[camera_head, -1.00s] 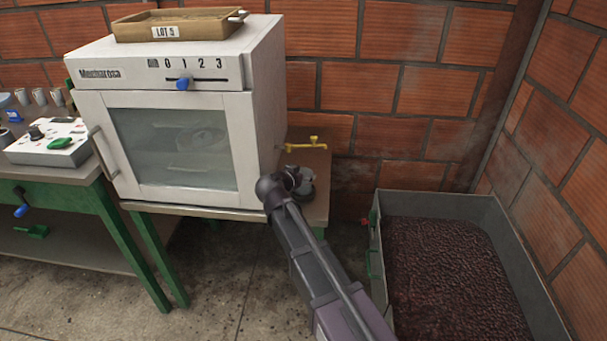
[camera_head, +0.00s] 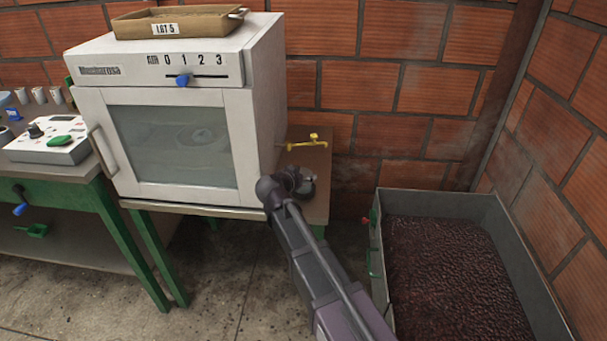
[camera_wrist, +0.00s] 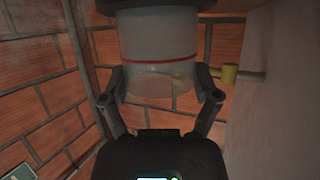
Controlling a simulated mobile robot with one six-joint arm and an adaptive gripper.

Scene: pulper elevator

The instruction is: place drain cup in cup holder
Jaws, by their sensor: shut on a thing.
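My gripper (camera_wrist: 160,90) is shut on the drain cup (camera_wrist: 160,47), a clear cup with a red line around it, in the wrist view. One finger presses on each side of the cup. A dark rim or ring crosses the cup at the top of that view; I cannot tell whether it belongs to the cup or to the cup holder. In the head view my gripper (camera_head: 303,185) is beside the oven's right side, below the yellow tap (camera_head: 308,142), and my wrist hides most of the cup. The tap also shows in the wrist view (camera_wrist: 240,74), right of the cup.
The white oven (camera_head: 170,140) stands close on the left with a tray (camera_head: 180,22) on top. A bin of dark red cherries (camera_head: 450,275) stands on the right. A brick wall (camera_head: 400,100) is behind. A bench with a control box (camera_head: 50,140) is at far left.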

